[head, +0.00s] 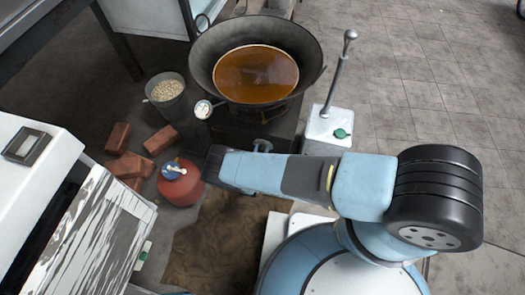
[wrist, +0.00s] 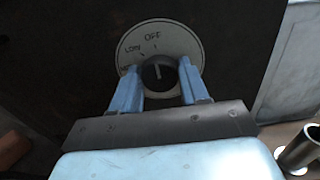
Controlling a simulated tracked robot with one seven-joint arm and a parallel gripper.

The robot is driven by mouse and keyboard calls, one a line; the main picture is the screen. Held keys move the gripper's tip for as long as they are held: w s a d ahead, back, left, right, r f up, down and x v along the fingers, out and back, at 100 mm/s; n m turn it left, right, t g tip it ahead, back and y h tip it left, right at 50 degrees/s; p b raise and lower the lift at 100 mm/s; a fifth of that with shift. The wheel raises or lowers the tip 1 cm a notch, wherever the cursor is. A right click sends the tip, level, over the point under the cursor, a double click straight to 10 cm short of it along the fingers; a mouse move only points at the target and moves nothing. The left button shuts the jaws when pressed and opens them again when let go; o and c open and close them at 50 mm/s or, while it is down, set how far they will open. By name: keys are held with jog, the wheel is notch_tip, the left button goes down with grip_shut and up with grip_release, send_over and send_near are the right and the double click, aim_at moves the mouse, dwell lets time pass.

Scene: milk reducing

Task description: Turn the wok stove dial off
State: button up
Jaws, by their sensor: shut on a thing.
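The wok stove dial (wrist: 159,75) is a dark round knob on a pale disc plate (wrist: 185,38) in the wrist view. The plate reads OFF at the top and LOW to its left; another label further left is partly covered. The white mark on the knob points nearly straight up, close to the OFF tick. My gripper (wrist: 158,80) has its two blue fingers on either side of the knob and is shut on it. In the head view, the wok (head: 204,62) holds brown liquid on the dark stove (head: 272,128). My arm stands before the stove; the dial cannot be made out there.
A red gas cylinder (head: 180,188) with a blue valve stands left of my arm. Bricks (head: 160,140) and a bucket of pale pieces (head: 168,95) lie further left. A white box with a lever (head: 330,125) stands right of the stove. Tiled floor on the right is clear.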

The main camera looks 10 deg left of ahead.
jog(key=shift+d, duration=0.15)
jog(key=o, duration=1)
jog(key=shift+o, duration=0.2)
jog(key=shift+s, duration=0.1)
jog(key=s+a, duration=0.1)
jog(key=s, duration=1.2)
jog(key=shift+s, duration=0.35)
jog(key=shift+a, duration=0.1)
